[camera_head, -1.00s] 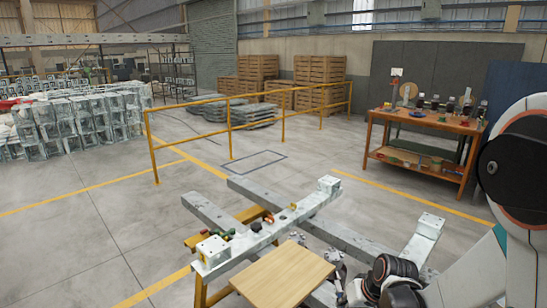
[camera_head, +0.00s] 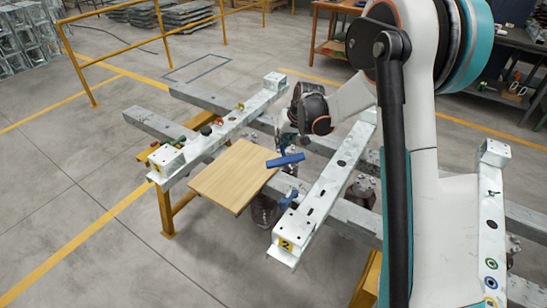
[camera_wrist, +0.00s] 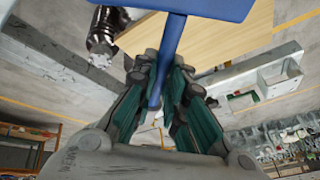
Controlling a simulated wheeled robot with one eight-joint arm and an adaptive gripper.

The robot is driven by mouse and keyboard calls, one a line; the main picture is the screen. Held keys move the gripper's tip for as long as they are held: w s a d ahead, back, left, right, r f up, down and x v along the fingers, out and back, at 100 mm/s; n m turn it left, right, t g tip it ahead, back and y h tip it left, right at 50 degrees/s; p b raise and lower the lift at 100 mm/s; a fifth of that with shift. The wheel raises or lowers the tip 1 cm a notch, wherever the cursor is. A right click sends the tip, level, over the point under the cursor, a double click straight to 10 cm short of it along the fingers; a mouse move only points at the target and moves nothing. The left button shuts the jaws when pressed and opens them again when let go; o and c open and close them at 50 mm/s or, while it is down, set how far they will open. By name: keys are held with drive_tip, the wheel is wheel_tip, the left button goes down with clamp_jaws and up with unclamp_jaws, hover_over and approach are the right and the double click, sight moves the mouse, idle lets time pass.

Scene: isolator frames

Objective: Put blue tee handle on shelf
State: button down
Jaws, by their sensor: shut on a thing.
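The blue tee handle (camera_head: 286,160) is held by my gripper (camera_head: 284,138) just beyond the right edge of a wooden board (camera_head: 233,178). In the wrist view its wide blue crossbar (camera_wrist: 215,8) is at the top and its stem (camera_wrist: 167,55) runs down between my fingers. My gripper (camera_wrist: 158,82) is shut on that stem. The wooden board (camera_wrist: 230,45) lies behind the crossbar in the wrist view. Whether the handle touches the board cannot be told. No shelf is plainly marked; a wooden workbench (camera_head: 325,48) is only partly visible at the back.
White isolator frames (camera_head: 320,195) with fittings stand around the board. Another blue part (camera_head: 287,198) sits at the near frame. Yellow railing (camera_head: 80,70) runs at the back left. A dark bench (camera_head: 500,90) stands at the right. Floor at lower left is clear.

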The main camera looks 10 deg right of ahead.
drive_tip(key=w, duration=0.1)
drive_tip(key=w+r, duration=0.1)
drive_tip(key=w, duration=0.1)
drive_tip(key=shift+a, duration=0.15)
wheel_tip(320, 180, down, 20)
drive_tip(key=b, duration=0.6)
drive_tip(key=shift+r, duration=0.2)
drive_tip(key=shift+f+b, duration=0.15)
drive_tip(key=shift+b, duration=0.15)
drive_tip(key=c, duration=2.1)
unclamp_jaws()
drive_tip(key=shift+f, duration=0.1)
drive_tip(key=o, duration=0.5)
drive_tip(key=shift+c, duration=0.2)
